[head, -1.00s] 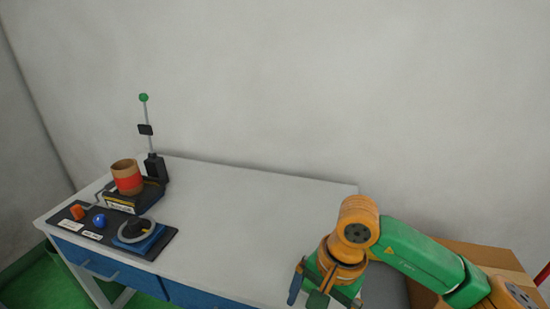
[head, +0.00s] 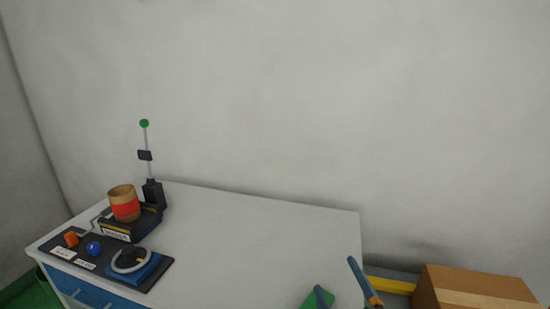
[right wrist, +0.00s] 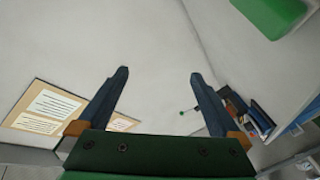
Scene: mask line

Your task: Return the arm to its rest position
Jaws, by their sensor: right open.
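My right gripper (head: 343,290) shows at the bottom edge of the head view, by the table's right front part. Only its blue fingers and a bit of green show; the rest of the arm is out of the frame. In the right wrist view the same gripper (right wrist: 158,73) has its two fingers wide apart with nothing between them. My left gripper is in neither view.
The white table (head: 260,240) is bare in its middle and right. A cardboard box (head: 475,290) is at right.

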